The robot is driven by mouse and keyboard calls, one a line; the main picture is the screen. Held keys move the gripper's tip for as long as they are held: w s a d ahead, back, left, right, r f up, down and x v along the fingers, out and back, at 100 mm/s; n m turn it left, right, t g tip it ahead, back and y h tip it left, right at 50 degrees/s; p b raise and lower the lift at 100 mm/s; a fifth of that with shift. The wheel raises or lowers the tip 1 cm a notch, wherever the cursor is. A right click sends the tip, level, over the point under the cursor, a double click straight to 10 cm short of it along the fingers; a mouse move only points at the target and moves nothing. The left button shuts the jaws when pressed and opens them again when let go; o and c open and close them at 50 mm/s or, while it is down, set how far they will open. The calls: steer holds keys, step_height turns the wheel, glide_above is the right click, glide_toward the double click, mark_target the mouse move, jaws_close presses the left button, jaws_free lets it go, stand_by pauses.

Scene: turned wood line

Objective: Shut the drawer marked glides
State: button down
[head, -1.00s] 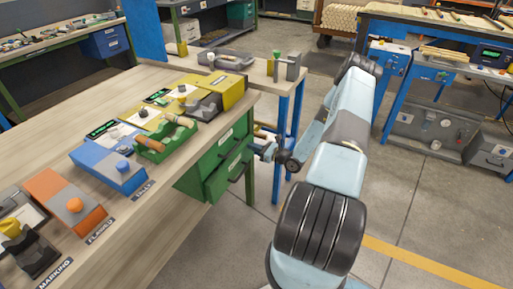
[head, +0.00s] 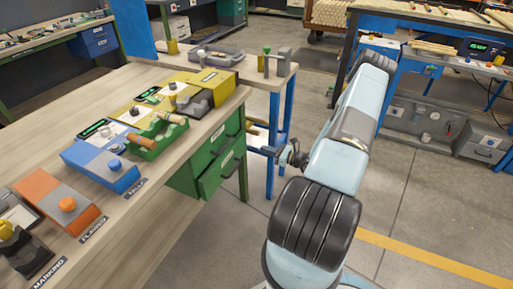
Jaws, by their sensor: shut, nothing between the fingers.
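A green drawer unit (head: 181,178) hangs under the right end of the wooden bench. It shows two drawers with pale labels too small to read, so I cannot tell which is marked glides. The lower drawer (head: 222,174) stands out past the upper drawer (head: 218,138), partly pulled open. My gripper (head: 279,153) is shut and empty, to the right of the drawer fronts, with a visible gap between them. Its fingertips are small and dark here.
The wooden bench (head: 150,215) carries a green tray (head: 149,152), a blue box (head: 100,168) and an orange box (head: 62,204). A side table with blue legs (head: 272,172) stands behind my gripper. Open floor lies to the right.

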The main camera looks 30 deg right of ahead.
steer(key=c, duration=1.8)
jaws_free()
steer(key=v, duration=0.2)
steer(key=shift+s+d, duration=0.2)
steer(key=shift+s, duration=0.15)
steer(key=shift+o, duration=1.4)
steer(key=shift+s+f+n, duration=0.15)
steer(key=shift+f+n, duration=0.1)
steer(key=shift+n, duration=0.25)
steer(key=o, duration=0.4)
steer(key=f+n+y, duration=0.1)
steer(key=n, duration=0.1)
steer(key=a+f+n+y, duration=0.1)
steer(key=n, duration=0.2)
steer(key=f+n+g, duration=0.1)
steer(key=n, duration=0.2)
steer(key=shift+s+a+f+y, duration=0.2)
steer(key=shift+s+a+y, duration=0.05)
steer(key=shift+s+y, duration=0.15)
step_height(320, 180, down, 5)
steer(key=s+a+n+g+y, duration=0.3)
steer(key=n+y, duration=0.1)
steer(key=n, duration=1)
steer(key=x, duration=1.3)
steer(key=shift+w+a+f+n, duration=0.2)
steer(key=shift+w+f+n, duration=0.1)
steer(key=shift+f, duration=0.05)
jaws_close()
